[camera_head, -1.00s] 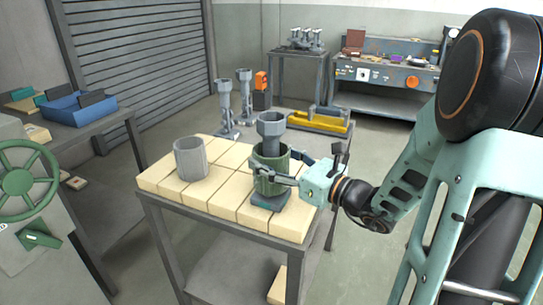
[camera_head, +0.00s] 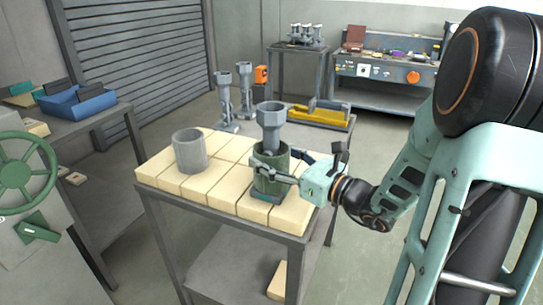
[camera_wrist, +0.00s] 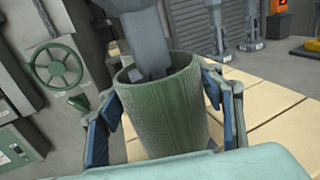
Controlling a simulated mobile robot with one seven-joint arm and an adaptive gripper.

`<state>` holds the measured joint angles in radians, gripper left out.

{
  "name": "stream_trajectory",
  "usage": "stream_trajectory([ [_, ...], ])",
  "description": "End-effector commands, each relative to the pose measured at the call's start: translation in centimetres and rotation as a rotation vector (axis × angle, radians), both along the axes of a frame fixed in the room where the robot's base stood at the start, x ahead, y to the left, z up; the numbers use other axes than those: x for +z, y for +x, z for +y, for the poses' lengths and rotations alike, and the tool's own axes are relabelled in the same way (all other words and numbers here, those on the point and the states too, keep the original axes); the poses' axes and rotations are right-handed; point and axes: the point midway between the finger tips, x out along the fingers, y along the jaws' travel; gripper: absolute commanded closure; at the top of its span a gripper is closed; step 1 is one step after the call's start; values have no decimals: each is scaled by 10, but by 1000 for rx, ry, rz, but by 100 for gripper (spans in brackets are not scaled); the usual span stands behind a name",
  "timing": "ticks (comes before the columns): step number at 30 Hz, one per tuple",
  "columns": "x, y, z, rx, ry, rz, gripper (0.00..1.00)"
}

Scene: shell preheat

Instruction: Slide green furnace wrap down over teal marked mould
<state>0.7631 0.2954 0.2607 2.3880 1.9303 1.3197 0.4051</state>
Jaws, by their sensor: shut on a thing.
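The green furnace wrap (camera_head: 271,180) is an open-topped cylinder standing upright around the mould. The mould (camera_head: 269,117) is grey, with a wide flared head and narrower neck rising out of the wrap's top. A strip of its teal base (camera_head: 264,197) shows just below the wrap's lower edge; whether the wrap touches it I cannot tell. My gripper (camera_head: 272,168) is shut on the wrap from the right. In the wrist view, a finger lies on each side of the wrap (camera_wrist: 165,110), and the mould (camera_wrist: 150,45) enters its opening. The mould's middle is hidden inside.
A grey cylinder (camera_head: 189,152) stands to the left on the same pale-tiled table (camera_head: 222,186). Two grey moulds (camera_head: 224,95) stand behind, near an orange item (camera_head: 261,75) and a yellow tray (camera_head: 318,118). A green handwheel (camera_head: 24,175) is at far left.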

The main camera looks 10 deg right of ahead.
Motion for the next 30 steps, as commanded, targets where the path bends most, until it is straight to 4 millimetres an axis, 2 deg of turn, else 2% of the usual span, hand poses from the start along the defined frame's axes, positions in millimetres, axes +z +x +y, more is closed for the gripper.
stream_trajectory([
  [3, 0, 0, 0, 0, 0, 0, 63],
  [4, 0, 0, 0, 0, 0, 0, 36],
  [9, 0, 0, 0, 1, 0, 0, 19],
  [20, 0, -4, -3, 0, 0, 0, 19],
  [23, -1, -14, -11, -3, 0, 1, 19],
  [30, 0, -55, -42, -5, -1, 1, 19],
])
